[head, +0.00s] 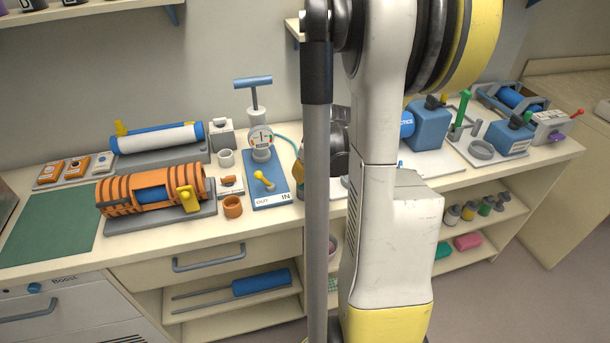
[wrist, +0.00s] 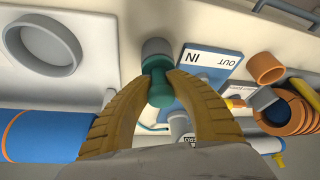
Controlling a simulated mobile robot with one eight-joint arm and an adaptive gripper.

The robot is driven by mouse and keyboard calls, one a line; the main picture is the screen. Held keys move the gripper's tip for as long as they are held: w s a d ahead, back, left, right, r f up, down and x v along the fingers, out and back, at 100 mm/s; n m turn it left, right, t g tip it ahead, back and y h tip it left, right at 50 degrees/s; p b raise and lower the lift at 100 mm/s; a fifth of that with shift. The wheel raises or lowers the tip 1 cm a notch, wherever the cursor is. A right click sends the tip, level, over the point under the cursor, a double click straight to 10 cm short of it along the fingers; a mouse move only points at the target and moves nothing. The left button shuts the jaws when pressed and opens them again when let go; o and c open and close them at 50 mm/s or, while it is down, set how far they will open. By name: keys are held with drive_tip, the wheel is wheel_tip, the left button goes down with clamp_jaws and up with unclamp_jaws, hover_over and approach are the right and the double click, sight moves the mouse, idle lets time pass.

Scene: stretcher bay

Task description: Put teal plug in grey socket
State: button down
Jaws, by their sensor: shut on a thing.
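The teal plug (wrist: 159,88) is between the two yellow fingers of my gripper (wrist: 158,84) in the wrist view, and the gripper is shut on it. The grey socket (wrist: 156,48), a short round cup, is just past the plug, beside the IN end of the blue valve board (wrist: 210,65). The plug's far end overlaps the near side of the socket in the picture. I cannot tell whether it is touching, above or inside the socket. In the head view my own arm and column hide the gripper, the plug and this socket.
The valve board (head: 266,190) stands left of my column. An orange cup (head: 233,207) and an orange-striped cylinder (head: 150,192) lie further left. A large grey ring (wrist: 42,42) and a blue cylinder (wrist: 45,136) are near in the wrist view. The green mat (head: 50,226) is clear.

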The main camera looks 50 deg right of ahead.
drive_tip(key=c, duration=1.2)
unclamp_jaws()
drive_tip(key=v, duration=1.2)
drive_tip(key=s+a+n+t+y+b, duration=0.1)
drive_tip(key=s+a+n+t+b, duration=0.1)
drive_tip(key=a, duration=3.1)
drive_tip(key=shift+r+n+t, duration=0.3)
